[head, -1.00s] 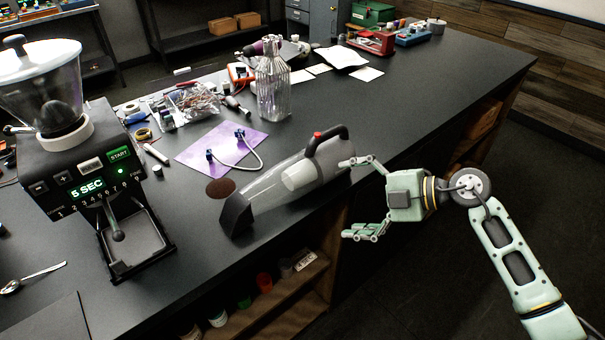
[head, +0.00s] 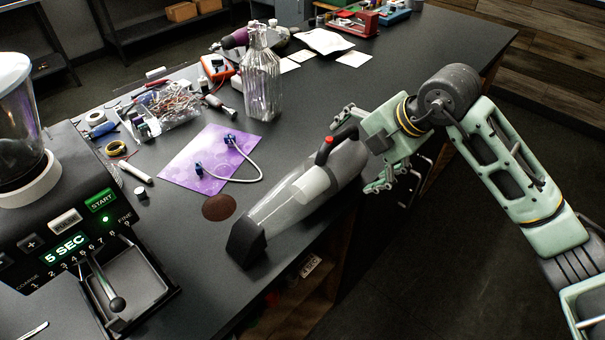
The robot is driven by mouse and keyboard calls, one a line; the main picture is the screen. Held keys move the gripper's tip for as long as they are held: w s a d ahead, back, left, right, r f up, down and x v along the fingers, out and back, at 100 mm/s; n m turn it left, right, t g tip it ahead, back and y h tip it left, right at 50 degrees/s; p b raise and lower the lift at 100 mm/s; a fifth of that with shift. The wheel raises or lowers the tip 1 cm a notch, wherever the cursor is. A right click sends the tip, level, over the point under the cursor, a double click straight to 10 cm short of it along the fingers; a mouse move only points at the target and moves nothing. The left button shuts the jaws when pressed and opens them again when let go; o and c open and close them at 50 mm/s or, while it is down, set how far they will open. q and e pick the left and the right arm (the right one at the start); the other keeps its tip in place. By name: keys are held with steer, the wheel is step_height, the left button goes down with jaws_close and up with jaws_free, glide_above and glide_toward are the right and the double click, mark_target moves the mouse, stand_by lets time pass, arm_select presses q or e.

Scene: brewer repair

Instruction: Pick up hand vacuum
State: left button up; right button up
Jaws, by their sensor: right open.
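The hand vacuum (head: 305,192) lies on the black workbench near its front edge. It has a clear body, a dark nozzle (head: 246,241) pointing to the lower left, and a red button (head: 324,151) near its dark handle. My right gripper (head: 362,148) is open at the handle end of the vacuum, with one finger beyond the handle and the other on the near side. My left gripper is not in view.
A coffee grinder (head: 66,247) stands at the left. A brown round patch (head: 219,207), a purple mat (head: 196,178) with a cable, and a glass bottle (head: 262,85) lie or stand behind the vacuum. Loose tools and parts clutter the bench further back.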

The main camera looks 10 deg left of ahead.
mark_target(345, 160)
steer(key=p+x, duration=0.1)
steer(key=x, duration=0.2)
steer(key=shift+w+f+p, duration=0.1)
steer(key=shift+p, duration=0.2)
steer(key=p+x, duration=0.1)
steer(key=x, duration=0.2)
steer(key=shift+w+a+f, duration=0.2)
steer(key=shift+f, duration=0.25)
steer(key=c, duration=1.2)
steer(key=shift+c, duration=0.9)
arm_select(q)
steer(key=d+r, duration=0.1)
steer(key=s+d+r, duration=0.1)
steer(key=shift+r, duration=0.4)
